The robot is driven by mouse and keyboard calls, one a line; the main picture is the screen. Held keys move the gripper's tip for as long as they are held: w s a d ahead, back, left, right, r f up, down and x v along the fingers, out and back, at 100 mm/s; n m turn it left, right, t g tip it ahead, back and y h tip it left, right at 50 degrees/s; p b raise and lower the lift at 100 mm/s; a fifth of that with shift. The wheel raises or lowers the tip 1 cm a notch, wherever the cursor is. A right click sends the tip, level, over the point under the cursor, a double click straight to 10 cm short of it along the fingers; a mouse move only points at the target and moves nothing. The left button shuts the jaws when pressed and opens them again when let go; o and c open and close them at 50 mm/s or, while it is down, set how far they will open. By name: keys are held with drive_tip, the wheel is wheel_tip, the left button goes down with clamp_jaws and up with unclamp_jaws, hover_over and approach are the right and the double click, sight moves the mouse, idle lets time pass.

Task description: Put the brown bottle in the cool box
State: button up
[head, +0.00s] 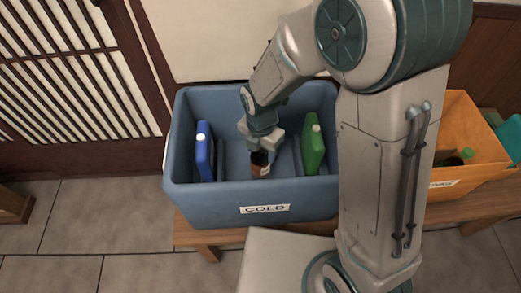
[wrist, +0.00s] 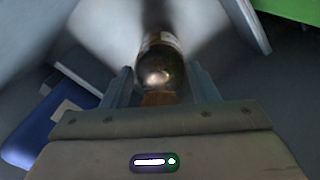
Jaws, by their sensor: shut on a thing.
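The brown bottle (head: 260,168) is inside the blue cool box (head: 190,190), which has a COLD label on its front. In the head view my gripper (head: 261,148) reaches down into the box and is shut on the upper part of the bottle. The bottle looks roughly upright, between a blue container and a green one. In the wrist view the bottle (wrist: 160,70) shows its dark rounded end between the fingers of my gripper (wrist: 160,90). I cannot tell whether the bottle touches the box floor.
A blue container (head: 205,155) stands at the left inside the box and a green one (head: 312,145) at the right. The box sits on a wooden bench (head: 190,235). An orange crate (head: 455,115) with bottles stands to the right, partly behind my arm.

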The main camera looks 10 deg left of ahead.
drive_tip(key=shift+r, duration=0.1)
drive_tip(key=o, duration=1.6)
drive_tip(key=shift+o, duration=0.2)
